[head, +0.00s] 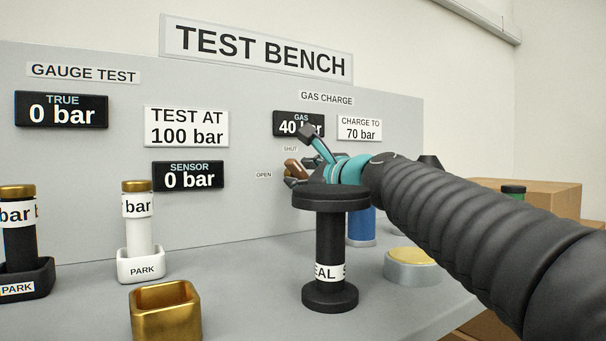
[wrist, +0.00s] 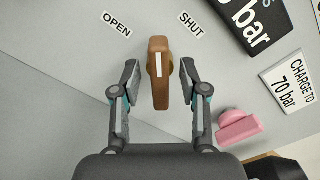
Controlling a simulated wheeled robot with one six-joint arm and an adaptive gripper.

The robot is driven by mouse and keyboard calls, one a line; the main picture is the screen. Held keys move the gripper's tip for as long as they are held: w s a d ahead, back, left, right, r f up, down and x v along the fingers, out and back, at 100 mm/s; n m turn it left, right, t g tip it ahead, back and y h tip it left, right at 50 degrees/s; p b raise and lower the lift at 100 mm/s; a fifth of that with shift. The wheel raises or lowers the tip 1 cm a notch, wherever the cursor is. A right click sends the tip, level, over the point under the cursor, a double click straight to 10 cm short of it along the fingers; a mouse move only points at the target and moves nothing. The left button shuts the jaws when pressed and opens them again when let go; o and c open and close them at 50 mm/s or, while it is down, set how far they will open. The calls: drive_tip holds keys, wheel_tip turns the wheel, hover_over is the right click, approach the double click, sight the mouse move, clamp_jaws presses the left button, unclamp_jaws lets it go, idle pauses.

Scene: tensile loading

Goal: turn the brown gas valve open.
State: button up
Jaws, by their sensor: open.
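The brown gas valve handle (wrist: 160,88) is a long bar with a white mark, mounted on the grey panel. In the wrist view its marked end points between the OPEN label (wrist: 117,25) and the SHUT label (wrist: 191,24). My gripper (wrist: 160,78) is open, with one finger on each side of the handle and a visible gap on both sides. In the head view the valve (head: 292,167) is partly hidden by my gripper (head: 303,158). The gas display (head: 290,124) shows 40, its right end covered by a finger.
A black SEAL-labelled stand (head: 329,245) is in front of my gripper in the head view. A blue cylinder (head: 361,226) and a yellow-topped disc (head: 411,258) are nearby. A pink block (wrist: 238,128) is close to the right finger. The CHARGE TO sign (head: 360,130) reads 70 bar.

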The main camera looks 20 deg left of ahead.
clamp_jaws()
drive_tip(key=shift+f+n, duration=0.1)
drive_tip(key=shift+n, duration=0.2)
drive_tip(key=n+b, duration=0.2)
drive_tip(key=n, duration=0.2)
drive_tip(key=shift+f+b, duration=0.15)
drive_tip(key=shift+b, duration=0.25)
drive_tip(key=n, duration=0.4)
drive_tip(key=shift+n, duration=0.5)
unclamp_jaws()
